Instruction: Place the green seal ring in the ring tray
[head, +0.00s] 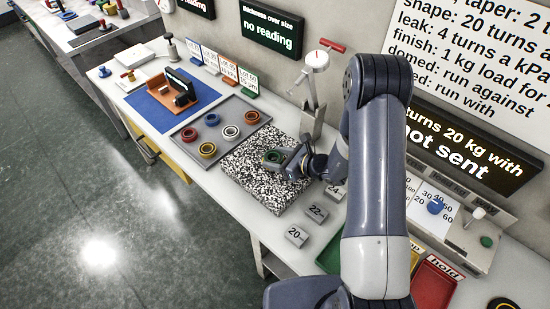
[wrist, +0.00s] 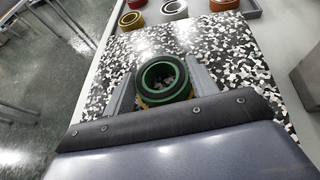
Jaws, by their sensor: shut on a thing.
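The green seal ring (wrist: 165,77) sits between the two fingers of my gripper (wrist: 163,84) in the wrist view, with a yellow-orange band under its green top. In the head view, the green ring (head: 273,156) is at my gripper (head: 279,158), over the black-and-white speckled block. My gripper is shut on it; I cannot tell whether the ring touches the block. The grey tray (head: 232,106) lies just left of and behind the block. It holds several rings, among them blue (head: 211,120), white (head: 231,131), orange (head: 251,117) and yellow (head: 207,150).
The speckled block (head: 262,190) adjoins the tray. A post with a red handle (head: 314,62) stands behind it. Grey weights (head: 297,236) lie to the right front. A blue mat (head: 150,113) with an orange fixture is beyond the tray. Red (head: 435,283) and yellow bins stand right.

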